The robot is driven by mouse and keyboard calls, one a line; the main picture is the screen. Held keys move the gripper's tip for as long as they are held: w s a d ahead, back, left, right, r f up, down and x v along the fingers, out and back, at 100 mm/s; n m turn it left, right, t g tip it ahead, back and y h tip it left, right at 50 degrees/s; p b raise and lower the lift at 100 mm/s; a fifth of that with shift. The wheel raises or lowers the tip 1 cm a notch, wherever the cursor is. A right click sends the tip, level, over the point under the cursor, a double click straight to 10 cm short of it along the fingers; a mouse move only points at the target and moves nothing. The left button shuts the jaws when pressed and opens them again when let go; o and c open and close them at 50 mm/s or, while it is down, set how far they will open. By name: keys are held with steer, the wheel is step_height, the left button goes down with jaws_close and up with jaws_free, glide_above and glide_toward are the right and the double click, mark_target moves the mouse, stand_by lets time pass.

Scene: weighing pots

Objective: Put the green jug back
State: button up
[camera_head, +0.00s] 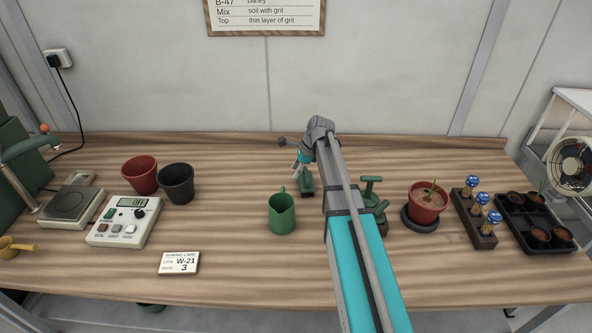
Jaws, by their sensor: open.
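The green jug (282,215) stands upright on the wooden bench, left of my arm, with its handle toward the back. My gripper (297,171) is small in the picture, behind the jug and a little to its right. It is open and apart from the jug. A dark green item (307,184) sits on the bench just below and right of the gripper. My arm crosses the bench from the front and hides part of the surface to the right of the jug.
A white control box (124,222), a scale (70,204), a red pot (140,175) and a black pot (177,184) stand left. A card (179,263) lies in front. Right are green tools (371,190), a potted seedling (426,205), a vial rack (474,218) and a black tray (536,224).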

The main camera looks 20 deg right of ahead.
stand_by(0.4)
steer(key=s+a+n+h, duration=0.2)
steer(key=s+a+n, duration=0.1)
steer(key=s+n, duration=0.7)
steer(key=s+a+f+n+g+h, duration=0.1)
steer(key=s+a+n, duration=0.3)
steer(key=s+n, duration=0.6)
steer(key=shift+s+a+f+n+h, duration=0.25)
steer(key=shift+s+h, duration=0.55)
steer(key=shift+s, duration=0.9)
steer(key=shift+d, duration=0.1)
